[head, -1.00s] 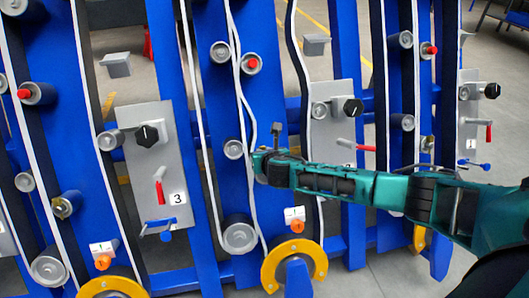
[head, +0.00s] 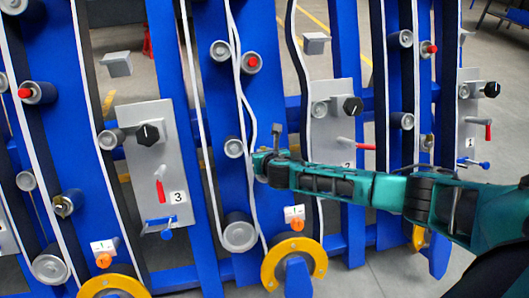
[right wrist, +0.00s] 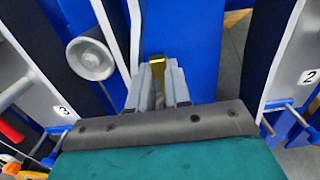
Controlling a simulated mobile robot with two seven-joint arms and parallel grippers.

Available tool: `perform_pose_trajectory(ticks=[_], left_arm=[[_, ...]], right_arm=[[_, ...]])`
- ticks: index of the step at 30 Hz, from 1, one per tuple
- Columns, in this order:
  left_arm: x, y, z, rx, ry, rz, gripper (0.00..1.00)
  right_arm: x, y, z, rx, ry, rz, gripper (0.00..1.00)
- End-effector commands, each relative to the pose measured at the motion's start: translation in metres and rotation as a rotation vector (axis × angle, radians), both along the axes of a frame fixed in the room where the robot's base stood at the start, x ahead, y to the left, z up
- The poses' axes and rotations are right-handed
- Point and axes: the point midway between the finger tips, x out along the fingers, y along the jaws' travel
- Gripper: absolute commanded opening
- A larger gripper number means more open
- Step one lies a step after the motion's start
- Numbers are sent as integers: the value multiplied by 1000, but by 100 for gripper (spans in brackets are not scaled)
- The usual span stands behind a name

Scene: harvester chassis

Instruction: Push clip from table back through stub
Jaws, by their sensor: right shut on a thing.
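My right gripper (head: 262,163) reaches in from the right to the middle blue upright of the chassis. In the right wrist view its fingers (right wrist: 158,88) are shut on a small brass-yellow piece, which appears to be the clip (right wrist: 157,62), in front of the blue face. In the head view the gripper covers this piece. I cannot pick out the stub here, nor tell whether the clip is in it. Similar brass-faced stubs show on the left upright (head: 63,206) and the right upright (head: 428,142). My left gripper is not in view.
A grey roller (head: 234,148) sits just left of the gripper, and a larger roller (head: 239,235) is below. White cords and a dark belt run close by. Grey panels with black knobs (head: 148,135) and red handles (head: 365,147) stand to both sides. A yellow ring (head: 318,262) is below.

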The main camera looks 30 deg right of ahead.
Motion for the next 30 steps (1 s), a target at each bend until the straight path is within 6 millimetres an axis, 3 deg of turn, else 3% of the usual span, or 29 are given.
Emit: perform_pose_trajectory(ticks=[30], left_arm=[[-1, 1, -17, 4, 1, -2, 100]], right_arm=[[-23, 6, -41, 0, 0, 1, 0]])
